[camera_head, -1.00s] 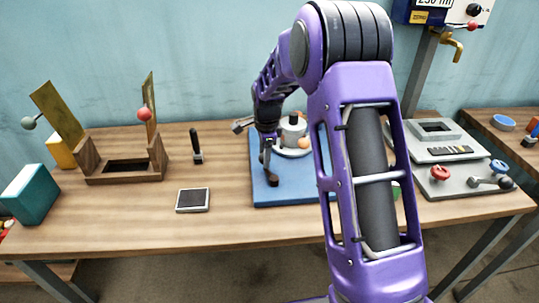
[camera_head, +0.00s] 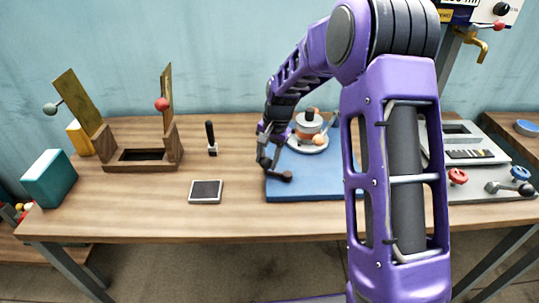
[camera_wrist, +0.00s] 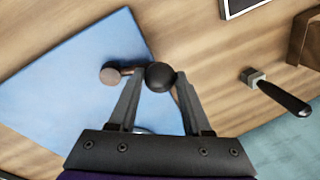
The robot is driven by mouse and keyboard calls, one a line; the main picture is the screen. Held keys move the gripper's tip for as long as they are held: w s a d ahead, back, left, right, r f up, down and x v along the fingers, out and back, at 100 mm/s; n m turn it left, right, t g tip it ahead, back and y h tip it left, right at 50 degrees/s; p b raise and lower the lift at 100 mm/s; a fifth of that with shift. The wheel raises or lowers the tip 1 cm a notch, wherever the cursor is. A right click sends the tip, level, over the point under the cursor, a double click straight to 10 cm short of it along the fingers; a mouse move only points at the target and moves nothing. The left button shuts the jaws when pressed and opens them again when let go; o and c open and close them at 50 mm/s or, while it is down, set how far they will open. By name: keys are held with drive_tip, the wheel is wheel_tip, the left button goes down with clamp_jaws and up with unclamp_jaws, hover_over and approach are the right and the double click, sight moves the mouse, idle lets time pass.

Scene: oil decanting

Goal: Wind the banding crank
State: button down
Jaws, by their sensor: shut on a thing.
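The banding crank has a dark round hub (camera_head: 286,176) at the front left of a blue board (camera_head: 320,187). In the wrist view a short arm joins the brownish hub (camera_wrist: 110,76) to a black ball knob (camera_wrist: 160,76). My gripper (camera_head: 265,161) is down at the board's left edge. In the wrist view my gripper (camera_wrist: 158,85) is shut on the knob, with one finger on each side of it. A pale round plate (camera_head: 310,146) behind the crank bears a whitish pot (camera_head: 307,128) with a dark top; an orange ball (camera_head: 319,139) is beside the pot.
A wooden box (camera_head: 140,160) with raised flaps and a teal block (camera_head: 48,178) are farther left. A grey machine (camera_head: 470,175) stands right.

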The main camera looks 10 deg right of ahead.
drive_tip(key=shift+s+a+n+g, duration=0.15)
drive_tip(key=shift+s+n, duration=0.25)
drive_tip(key=shift+n, duration=0.4)
drive_tip(key=shift+s+n+g, duration=0.1)
drive_tip(key=shift+s+n, duration=0.35)
drive_tip(key=shift+n, duration=0.35)
drive_tip(key=shift+s+a+n+g, duration=0.15)
drive_tip(key=shift+s+n, duration=0.25)
drive_tip(key=shift+n, duration=0.4)
drive_tip(key=shift+d, duration=0.1)
drive_tip(key=shift+c, duration=1.8)
unclamp_jaws()
drive_tip(key=d+r+p, duration=0.1)
drive_tip(key=d+r, duration=0.2)
drive_tip(key=r, duration=1.4)
drive_tip(key=shift+s+d, duration=0.15)
drive_tip(key=shift+s, duration=0.15)
drive_tip(key=shift+r, duration=0.1)
